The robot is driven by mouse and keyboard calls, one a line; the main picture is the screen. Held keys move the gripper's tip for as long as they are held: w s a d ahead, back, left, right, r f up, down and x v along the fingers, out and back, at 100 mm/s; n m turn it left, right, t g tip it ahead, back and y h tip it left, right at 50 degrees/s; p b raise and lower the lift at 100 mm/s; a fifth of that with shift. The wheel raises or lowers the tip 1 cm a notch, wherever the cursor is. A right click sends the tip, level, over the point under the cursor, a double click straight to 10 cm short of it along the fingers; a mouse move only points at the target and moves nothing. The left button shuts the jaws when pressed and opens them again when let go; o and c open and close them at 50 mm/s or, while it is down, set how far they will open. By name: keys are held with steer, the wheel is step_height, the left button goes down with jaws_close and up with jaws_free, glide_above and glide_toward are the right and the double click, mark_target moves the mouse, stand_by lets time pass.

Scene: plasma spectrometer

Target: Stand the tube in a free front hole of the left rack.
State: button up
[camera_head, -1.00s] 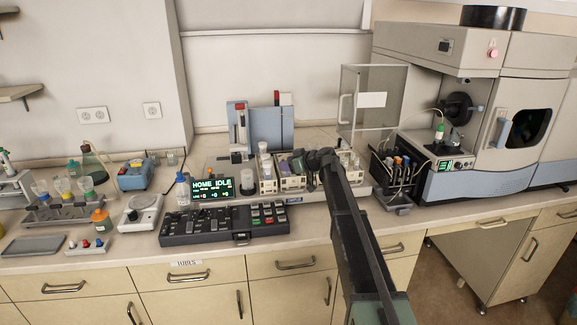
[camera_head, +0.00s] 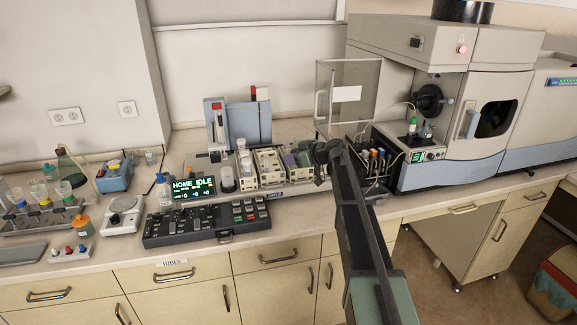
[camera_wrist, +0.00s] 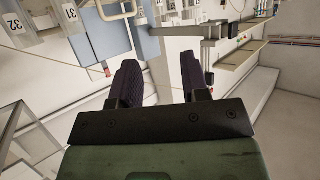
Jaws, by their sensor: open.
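In the head view, pale racks with tubes stand side by side on the instrument deck. The leftmost rack (camera_head: 246,172) is narrow, and a wider rack (camera_head: 271,170) stands to its right. Another rack (camera_head: 298,166) with purple-grey contents is beside my gripper (camera_head: 324,152), which hides the deck's right end. I cannot tell which tube is the task's tube, nor which holes are free. In the wrist view my gripper (camera_wrist: 160,82) has its two dark fingers wide apart with nothing between them.
A display reading HOME IDLE (camera_head: 193,188) and a black control panel (camera_head: 206,222) stand left of and before the racks. A black holder with capped bottles (camera_head: 375,170) stands close right of my gripper. A clear-doored box (camera_head: 347,95) is behind.

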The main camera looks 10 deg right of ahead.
steer(key=s+a+f+m+g+h, duration=0.1)
steer(key=s+a+f+g, duration=0.2)
steer(key=s, duration=0.4)
steer(key=s+a+f+m+g+h, duration=0.1)
steer(key=s+a+f, duration=0.1)
steer(key=s+a, duration=0.4)
steer(key=s+f+m+g+h, duration=0.2)
steer(key=s+m+h, duration=0.1)
steer(key=s, duration=1.2)
steer(key=s+f+m+g+h, duration=0.3)
steer(key=s+m+h, duration=0.1)
steer(key=s, duration=1.1)
steer(key=shift+s+d+f+g+h, duration=0.15)
steer(key=shift+d+f+g+h, duration=0.15)
steer(key=shift+d, duration=0.05)
